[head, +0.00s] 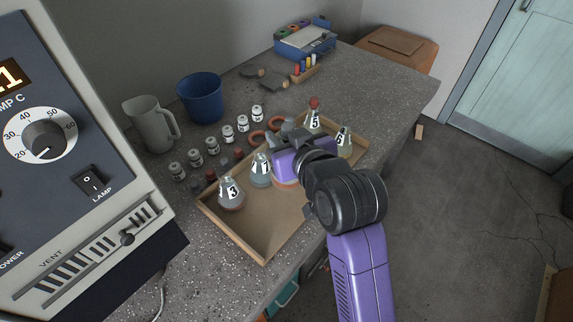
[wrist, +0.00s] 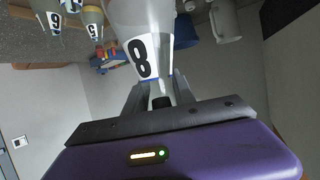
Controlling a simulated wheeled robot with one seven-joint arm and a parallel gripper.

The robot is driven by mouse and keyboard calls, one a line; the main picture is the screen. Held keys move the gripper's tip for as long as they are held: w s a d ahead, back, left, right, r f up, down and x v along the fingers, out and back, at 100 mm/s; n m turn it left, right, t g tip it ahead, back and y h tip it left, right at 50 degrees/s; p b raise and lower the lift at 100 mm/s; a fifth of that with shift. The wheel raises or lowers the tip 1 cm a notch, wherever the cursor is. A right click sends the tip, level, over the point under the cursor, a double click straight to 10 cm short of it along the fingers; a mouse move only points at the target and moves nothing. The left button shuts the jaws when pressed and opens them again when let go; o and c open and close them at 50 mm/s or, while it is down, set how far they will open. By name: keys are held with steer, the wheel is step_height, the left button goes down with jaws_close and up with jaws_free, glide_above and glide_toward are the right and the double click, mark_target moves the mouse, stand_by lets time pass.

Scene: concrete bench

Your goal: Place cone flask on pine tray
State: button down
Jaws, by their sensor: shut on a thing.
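A clear cone flask (wrist: 150,50) labelled 8 fills the upper middle of the upside-down wrist view. The fingers of my gripper (wrist: 160,95) are shut on its narrow neck. It hangs roughly upright and its base is cut off by the frame. In the head view my purple gripper (head: 285,142) is over the back part of the pine tray (head: 232,235), hiding most of the held flask. I cannot tell whether its base touches anything. Cone flasks 3 (head: 231,194) and 1 (head: 261,170) stand in the tray, left of my gripper.
Flasks 5 (head: 314,122) and 6 (head: 343,142) stand by the tray's far end. Several small jars (head: 228,133) line its back, with a grey jug (head: 152,125) and blue bucket (head: 201,97) behind. The tray's front is bare. A control box (head: 60,150) blocks the left.

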step_height(320, 180, down, 17)
steer(key=a+b, duration=0.1)
steer(key=a, duration=0.1)
steer(key=shift+w+a+n+y, duration=0.2)
steer(key=shift+w+n+y, duration=0.1)
stand_by(0.4)
steer(key=shift+f, duration=0.15)
steer(key=shift+f, duration=0.15)
steer(key=c, duration=1)
jaws_free()
steer(key=shift+c, duration=0.2)
